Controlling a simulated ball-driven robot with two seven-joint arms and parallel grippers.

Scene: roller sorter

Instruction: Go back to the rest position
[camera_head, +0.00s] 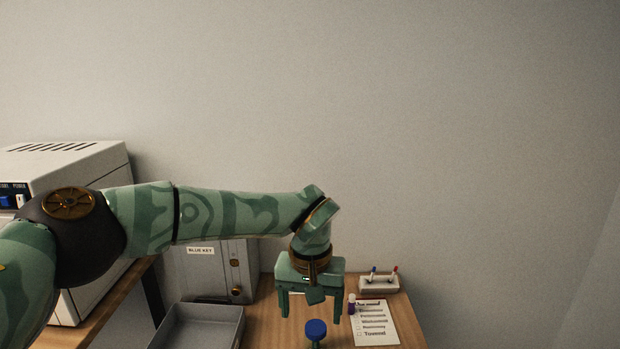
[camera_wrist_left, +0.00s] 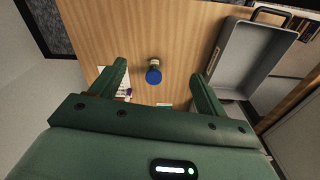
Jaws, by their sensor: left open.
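My left gripper (camera_head: 309,308) reaches in from the left in the head view and hangs pointing down over the wooden desk. Its two fingers are apart with nothing between them; the left wrist view shows the same open fingers (camera_wrist_left: 157,82). A blue-topped object (camera_head: 316,328) stands on the desk just below and in front of the fingers. In the left wrist view the blue-topped object (camera_wrist_left: 154,76) appears between the fingers, apart from both. My right gripper is in neither view.
A grey tray (camera_head: 238,336) lies left of the gripper. Behind it is a grey box labelled BLUE KEY (camera_head: 215,262). A printed sheet (camera_head: 376,325) and a pen holder (camera_head: 379,284) are on the right. A white machine (camera_head: 75,165) stands far left. The wall above is bare.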

